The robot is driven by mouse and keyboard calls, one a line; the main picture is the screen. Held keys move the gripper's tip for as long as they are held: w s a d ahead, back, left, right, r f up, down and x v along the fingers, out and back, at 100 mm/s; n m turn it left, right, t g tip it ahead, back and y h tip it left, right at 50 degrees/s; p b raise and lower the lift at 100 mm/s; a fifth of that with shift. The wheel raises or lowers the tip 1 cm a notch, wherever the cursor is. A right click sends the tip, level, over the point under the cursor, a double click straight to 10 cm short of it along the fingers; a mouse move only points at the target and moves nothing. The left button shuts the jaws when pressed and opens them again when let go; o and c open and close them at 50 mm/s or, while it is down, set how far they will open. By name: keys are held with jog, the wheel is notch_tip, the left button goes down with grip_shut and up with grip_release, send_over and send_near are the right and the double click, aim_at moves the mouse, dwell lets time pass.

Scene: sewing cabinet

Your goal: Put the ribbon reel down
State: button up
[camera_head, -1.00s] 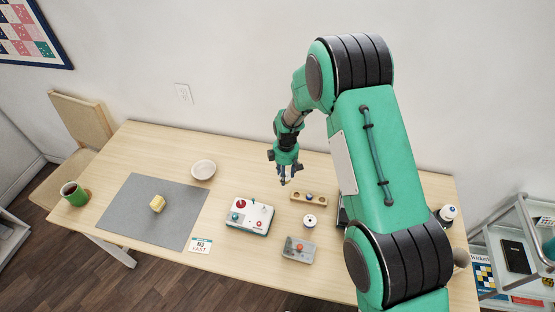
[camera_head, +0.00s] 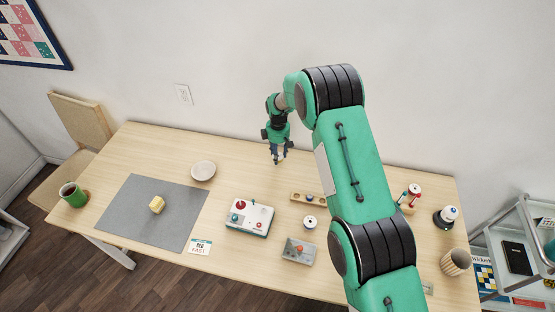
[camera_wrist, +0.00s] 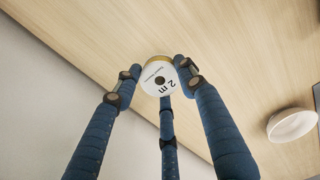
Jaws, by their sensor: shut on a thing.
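The ribbon reel (camera_wrist: 160,70) is a short round reel with a white face marked "2 m", a dark centre hole and a golden edge. It sits between the blue fingers of my gripper (camera_wrist: 160,78) in the wrist view. My gripper (camera_head: 278,158) is shut on it and hangs over the back part of the table (camera_head: 237,179), near the wall. In the head view the reel is small and mostly hidden by the fingers. How high it is above the table is hard to tell.
A white bowl (camera_head: 203,170) stands left of my gripper. In front are a control box (camera_head: 250,217), a wooden rack (camera_head: 297,196), a white spool (camera_head: 309,222) and a grey tray (camera_head: 299,258). Wood around the gripper looks clear.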

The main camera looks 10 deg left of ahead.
jog(key=shift+w+a, duration=0.15)
jog(key=shift+w, duration=0.15)
jog(key=shift+f, duration=1.75)
jog(key=shift+f, duration=0.15)
jog(key=o, duration=1)
jog(key=shift+r+p, duration=0.3)
jog(key=shift+r, duration=5.85)
